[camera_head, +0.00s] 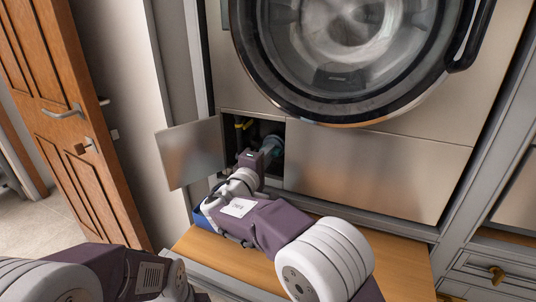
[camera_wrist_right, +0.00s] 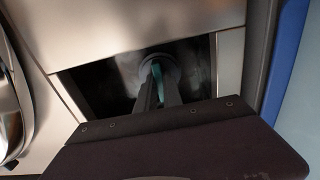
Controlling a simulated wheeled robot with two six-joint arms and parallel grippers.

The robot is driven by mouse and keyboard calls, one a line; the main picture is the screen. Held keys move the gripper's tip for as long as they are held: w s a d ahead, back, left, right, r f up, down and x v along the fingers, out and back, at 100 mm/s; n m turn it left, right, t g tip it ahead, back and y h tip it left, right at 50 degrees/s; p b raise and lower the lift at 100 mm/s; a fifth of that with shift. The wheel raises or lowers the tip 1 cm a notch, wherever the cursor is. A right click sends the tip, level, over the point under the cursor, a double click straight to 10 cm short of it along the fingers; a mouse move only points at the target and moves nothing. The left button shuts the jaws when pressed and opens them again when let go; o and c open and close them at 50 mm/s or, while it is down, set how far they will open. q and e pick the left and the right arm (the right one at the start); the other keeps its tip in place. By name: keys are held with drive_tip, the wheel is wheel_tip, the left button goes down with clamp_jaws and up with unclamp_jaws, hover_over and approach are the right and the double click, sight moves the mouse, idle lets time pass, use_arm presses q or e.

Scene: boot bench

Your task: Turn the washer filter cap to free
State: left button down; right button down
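The washer (camera_head: 350,90) has its small lower flap (camera_head: 190,153) swung open to the left. In the recess behind it is the teal filter cap (camera_head: 274,144), partly covered by my right gripper (camera_head: 268,150). In the right wrist view, my right gripper's two fingers (camera_wrist_right: 157,82) reach into the dark recess. The filter cap (camera_wrist_right: 157,72) shows as a teal strip between them, and the fingers appear closed on its grip. Contact at the fingertips is small and dim. My left arm is at the bottom left of the head view; its gripper is outside the frame.
A blue tray (camera_head: 199,217) stands below the recess on the wooden bench (camera_head: 230,262), partly hidden by my right arm. The open flap stands close left of that arm. The round washer door is above. A wooden door (camera_head: 75,120) stands at the left, drawers at the right.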

drive_tip(key=n+p, duration=0.2)
drive_tip(key=n, duration=0.3)
drive_tip(key=shift+r, duration=0.15)
drive_tip(key=n+p, duration=0.3)
drive_tip(key=n, duration=0.1)
drive_tip(key=shift+p, duration=0.3)
drive_tip(key=n+p, duration=0.4)
drive_tip(key=n, duration=0.1)
drive_tip(key=shift+n+p, duration=0.3)
drive_tip(key=shift+p, duration=0.1)
drive_tip(key=shift+n+p, duration=1.5)
drive_tip(key=shift+n, duration=0.1)
drive_tip(key=shift+f, duration=0.2)
drive_tip(key=c, duration=1.5)
unclamp_jaws()
